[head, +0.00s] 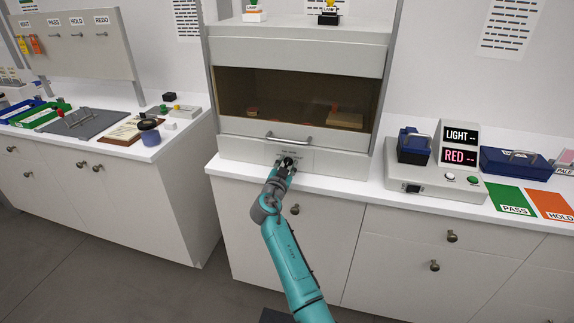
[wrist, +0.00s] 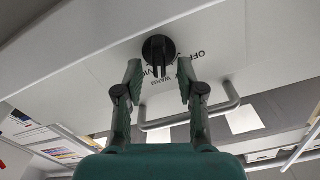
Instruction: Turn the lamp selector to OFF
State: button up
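The lamp selector is a round black knob (wrist: 158,49) with a raised grip bar, on the light panel below the cabinet window. In the wrist view, an OFF label (wrist: 196,53) is printed beside it, with other lettering partly hidden by the fingers. I cannot tell which label the knob points at. My gripper (wrist: 158,67) is open, its two fingers apart on either side of the knob's lower part in the picture, with no clear contact. In the head view, my gripper (head: 286,168) is at the panel and covers most of the knob.
A bar handle (head: 289,139) sits on the cabinet front just above the panel. The white counter edge (head: 330,190) runs below. To the right stands a device with LIGHT and RED displays (head: 460,145); to the left is a counter with a grey mat (head: 85,124).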

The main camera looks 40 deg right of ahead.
grip_shut()
jog(key=shift+n, duration=0.3)
jog(key=n, duration=0.3)
jog(key=shift+w+a+n, duration=0.15)
jog(key=shift+w+n, duration=0.1)
jog(key=shift+n, duration=0.05)
jog(key=n, duration=0.3)
jog(key=shift+w+a+n, duration=0.15)
jog(key=shift+n, duration=0.15)
jog(key=n, duration=0.4)
jog(key=shift+w+a+f+n, duration=0.15)
jog(key=shift+w+n, duration=0.05)
jog(key=shift+n, duration=0.1)
jog(key=shift+w+a+f+n, duration=0.1)
jog(key=shift+f+n, duration=0.1)
jog(key=shift+n, duration=1.5)
